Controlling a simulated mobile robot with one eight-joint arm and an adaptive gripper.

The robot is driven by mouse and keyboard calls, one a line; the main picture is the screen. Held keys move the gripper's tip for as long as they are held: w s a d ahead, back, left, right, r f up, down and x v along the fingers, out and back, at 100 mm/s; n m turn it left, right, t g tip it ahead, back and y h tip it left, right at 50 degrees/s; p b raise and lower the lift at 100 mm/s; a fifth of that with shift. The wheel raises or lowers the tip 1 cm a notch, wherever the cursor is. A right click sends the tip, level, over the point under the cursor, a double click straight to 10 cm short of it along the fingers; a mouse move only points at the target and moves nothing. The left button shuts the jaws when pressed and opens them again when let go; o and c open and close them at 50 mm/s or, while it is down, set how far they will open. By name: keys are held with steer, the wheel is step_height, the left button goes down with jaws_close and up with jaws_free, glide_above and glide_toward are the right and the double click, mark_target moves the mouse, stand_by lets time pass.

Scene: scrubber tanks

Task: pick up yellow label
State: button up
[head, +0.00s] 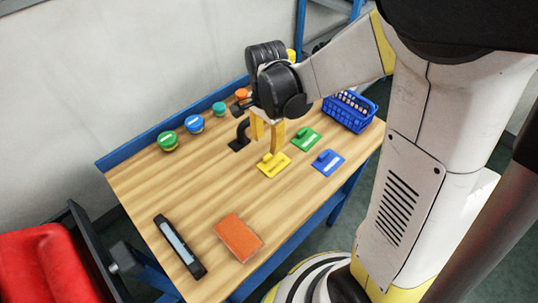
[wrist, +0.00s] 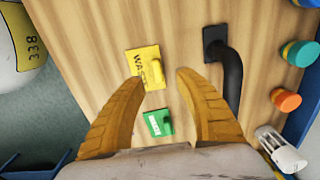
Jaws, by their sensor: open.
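The yellow label (head: 273,164) lies flat on the wooden table, a small plate with dark lettering and a raised grip tab. In the wrist view the yellow label (wrist: 145,66) shows past the left fingertip, with its tab toward the gap between the fingers. My gripper (head: 267,137) has yellow-orange fingers and hangs just above and behind the label. In the wrist view my gripper (wrist: 158,76) is open, with nothing between its fingers. I cannot tell whether a fingertip touches the label.
A green label (head: 305,139) and a blue label (head: 327,162) lie close by. A black curved handle (head: 241,136) stands left of the gripper. A blue basket (head: 349,111) is at the right edge. An orange sponge (head: 238,238) and a black tool (head: 180,246) lie at the front.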

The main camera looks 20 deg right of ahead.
mark_target(269, 154)
steer(key=f+b, duration=0.1)
steer(key=f, duration=0.2)
steer(key=f+b, duration=0.2)
steer(key=f, duration=0.1)
steer(key=shift+s+d+f, duration=0.15)
steer(key=shift+d, duration=0.05)
jaws_close()
